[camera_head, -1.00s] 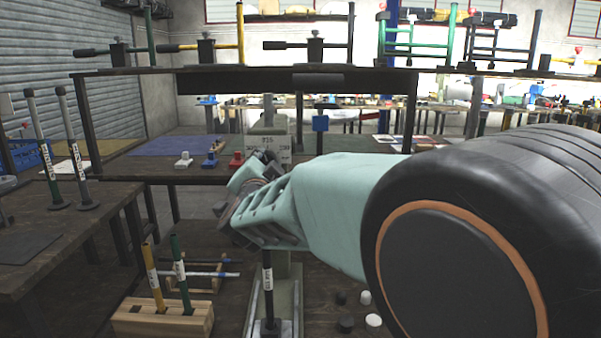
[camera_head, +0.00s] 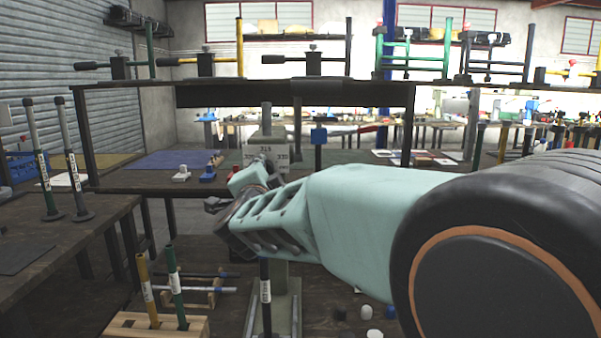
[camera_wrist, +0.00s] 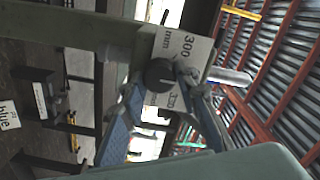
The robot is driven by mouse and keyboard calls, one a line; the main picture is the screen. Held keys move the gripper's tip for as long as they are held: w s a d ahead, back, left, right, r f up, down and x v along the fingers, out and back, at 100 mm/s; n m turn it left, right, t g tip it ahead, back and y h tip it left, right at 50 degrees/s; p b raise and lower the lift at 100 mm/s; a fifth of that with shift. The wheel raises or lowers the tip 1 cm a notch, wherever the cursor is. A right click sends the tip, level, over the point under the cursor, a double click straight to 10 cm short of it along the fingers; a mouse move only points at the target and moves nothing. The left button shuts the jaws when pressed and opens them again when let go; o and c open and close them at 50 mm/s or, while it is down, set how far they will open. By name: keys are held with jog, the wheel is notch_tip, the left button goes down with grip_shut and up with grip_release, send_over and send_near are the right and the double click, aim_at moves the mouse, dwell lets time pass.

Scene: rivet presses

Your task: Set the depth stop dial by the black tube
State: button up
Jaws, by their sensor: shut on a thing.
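In the wrist view a round black dial knob (camera_wrist: 159,75) sits on a white plate (camera_wrist: 190,50) reading "300 mm". My gripper (camera_wrist: 162,84) has its blue-padded fingers on both sides of this knob and is shut on it. In the head view my gripper (camera_head: 240,195) is at the press column, in front of the lower part of the numbered plate (camera_head: 262,155); the knob is hidden there. The black tube (camera_head: 265,290) stands upright at the press base below my arm; its white label is too small to read.
A wooden block (camera_head: 155,326) holds a yellow tube (camera_head: 147,285) and a green tube (camera_head: 176,290) at the lower left. Small black and white caps (camera_head: 366,312) lie right of the press base.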

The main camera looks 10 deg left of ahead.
jog(key=o, duration=1.1)
jog(key=shift+o, duration=0.2)
jog(key=v, duration=0.7)
jog(key=shift+s, duration=0.3)
jog(key=shift+w, duration=0.1)
